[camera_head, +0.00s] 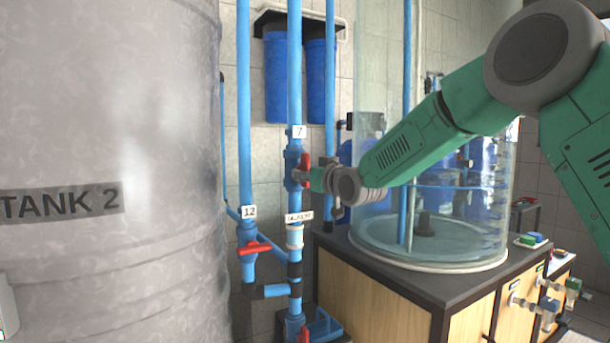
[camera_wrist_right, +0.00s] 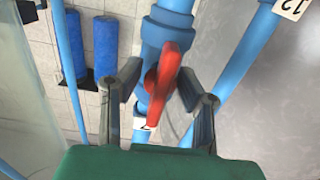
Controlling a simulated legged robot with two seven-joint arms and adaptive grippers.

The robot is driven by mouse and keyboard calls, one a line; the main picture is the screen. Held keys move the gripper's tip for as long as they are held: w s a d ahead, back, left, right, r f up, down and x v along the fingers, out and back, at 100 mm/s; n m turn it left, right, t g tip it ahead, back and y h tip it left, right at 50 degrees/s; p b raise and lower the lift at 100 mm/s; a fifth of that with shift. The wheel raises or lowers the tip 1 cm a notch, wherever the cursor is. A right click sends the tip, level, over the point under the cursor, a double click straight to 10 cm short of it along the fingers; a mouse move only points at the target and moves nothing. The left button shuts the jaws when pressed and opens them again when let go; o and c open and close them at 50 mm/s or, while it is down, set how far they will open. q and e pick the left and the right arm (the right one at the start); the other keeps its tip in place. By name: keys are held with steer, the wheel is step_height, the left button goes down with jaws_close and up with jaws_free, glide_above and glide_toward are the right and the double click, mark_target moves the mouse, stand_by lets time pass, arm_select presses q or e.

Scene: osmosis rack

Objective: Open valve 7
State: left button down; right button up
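Valve 7 (camera_head: 292,166) is a blue valve on a vertical blue pipe, below a white label "7" (camera_head: 299,131). Its red handle (camera_head: 305,164) looks roughly in line with the pipe; the gripper partly covers it in the head view. My right gripper (camera_head: 314,177) comes in from the right and is at the handle. In the right wrist view, the gripper's two fingers (camera_wrist_right: 160,72) are spread, with the red handle (camera_wrist_right: 164,78) between them and gaps on both sides. Whether a finger touches the handle cannot be told. My left gripper is not in view.
Tank 2 (camera_head: 110,120), large and grey, stands left of the pipes. Valve 12 (camera_head: 253,248), with a red handle, sits lower left. A clear cylindrical tank (camera_head: 430,262) stands on a wooden cabinet (camera_head: 375,300) at right, behind my arm. Blue filter housings (camera_head: 321,80) hang behind.

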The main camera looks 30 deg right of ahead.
steer(key=shift+r, duration=0.1)
steer(key=shift+s, duration=0.1)
steer(key=shift+s+r, duration=0.1)
steer(key=shift+s, duration=0.25)
steer(key=s, duration=1.1)
steer(key=shift+f, duration=0.2)
steer(key=shift+d, duration=0.1)
